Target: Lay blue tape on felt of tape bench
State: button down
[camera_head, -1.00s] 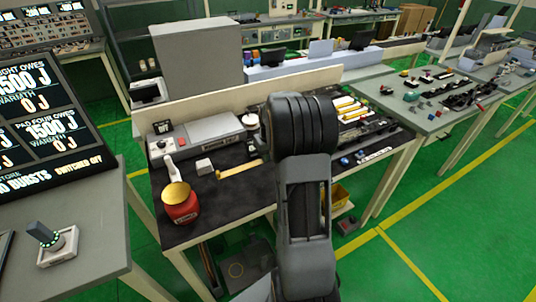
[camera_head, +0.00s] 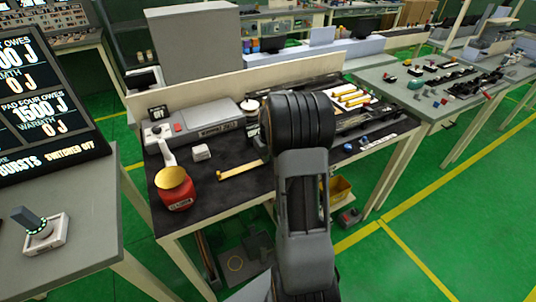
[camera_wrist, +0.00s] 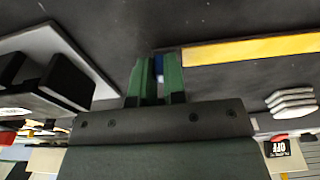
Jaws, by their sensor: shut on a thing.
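My gripper (camera_wrist: 154,80) shows in the wrist view with its two green fingers close together. A small blue piece, seemingly the blue tape (camera_wrist: 158,64), shows between the fingers; most of it is hidden. The dark felt (camera_wrist: 225,18) of the bench lies beyond the fingertips, and I cannot tell whether the tape touches it. In the head view my arm hides the gripper and the tape, and the dark felt (camera_head: 225,190) covers the bench top.
A yellow strip (camera_head: 240,172) and a white block (camera_head: 201,152) lie on the felt. A red pot (camera_head: 177,192) stands at the front left corner. A grey machine (camera_head: 198,128) is behind. Small blue items (camera_head: 363,140) lie right of my arm. Felt near the front edge is bare.

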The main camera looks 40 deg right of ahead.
dwell(0.4)
jog(key=c, duration=1.1)
grip_release()
notch_tip(320, 180, up, 14)
jog(key=s, duration=0.1)
jog(key=shift+s+a+f, duration=0.15)
jog(key=shift+s, duration=0.2)
jog(key=s+a+f+t, duration=0.1)
jog(key=s+a, duration=0.7)
jog(key=a, duration=0.2)
jog(key=s+a+n+t, duration=0.1)
jog(key=s+a, duration=0.7)
jog(key=a, duration=0.3)
jog(key=shift+f+n, duration=0.3)
jog(key=shift+f, duration=0.1)
